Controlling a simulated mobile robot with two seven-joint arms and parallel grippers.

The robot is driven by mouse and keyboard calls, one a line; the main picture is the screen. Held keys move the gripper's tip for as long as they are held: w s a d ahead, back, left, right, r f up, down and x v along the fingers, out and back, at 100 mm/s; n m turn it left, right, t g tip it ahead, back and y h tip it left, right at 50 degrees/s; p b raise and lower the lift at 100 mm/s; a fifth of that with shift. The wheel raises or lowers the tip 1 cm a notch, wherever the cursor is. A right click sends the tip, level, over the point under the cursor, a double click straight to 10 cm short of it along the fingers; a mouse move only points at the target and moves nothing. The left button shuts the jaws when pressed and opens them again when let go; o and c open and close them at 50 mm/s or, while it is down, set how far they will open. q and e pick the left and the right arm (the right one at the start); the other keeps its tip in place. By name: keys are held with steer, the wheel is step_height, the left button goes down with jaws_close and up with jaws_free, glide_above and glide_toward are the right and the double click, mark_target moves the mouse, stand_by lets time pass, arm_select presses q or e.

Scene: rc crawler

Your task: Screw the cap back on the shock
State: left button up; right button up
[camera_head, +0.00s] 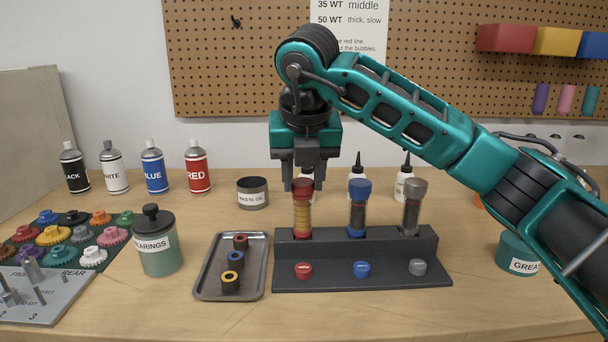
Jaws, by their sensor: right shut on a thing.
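My right gripper (303,178) points straight down at the left slot of the dark shock stand (325,262). I cannot tell how tightly the cap is seated. A blue-capped shock (358,208) and a grey-capped shock (413,208) stand upright in the other slots, apart from the gripper. My left gripper is not in view.
Red (303,270), blue (362,269) and grey (418,267) round pieces are on the stand's front. A metal tray (209,291) with rings and a bearings jar (160,257) stand left. White bottles are behind the shocks; a grease tub (517,252) is right.

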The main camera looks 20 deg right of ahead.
steer(key=m, duration=0.1)
steer(key=m+h, duration=0.1)
steer(key=m, duration=0.2)
steer(key=shift+w+a+h, duration=0.1)
steer(key=shift+a+h, duration=0.15)
steer(key=shift+h, duration=0.05)
steer(key=shift+r+m+g+p, duration=0.3)
steer(key=shift+m+p, duration=0.4)
steer(key=shift+p, duration=0.25)
steer(key=shift+w+a+f+m+g+h+p, duration=0.15)
steer(key=shift+m+g+h+p, duration=0.2)
steer(key=shift+m+p, duration=0.75)
steer(key=shift+m, duration=0.2)
steer(key=shift+f+h, duration=0.15)
steer(key=shift+h, duration=0.1)
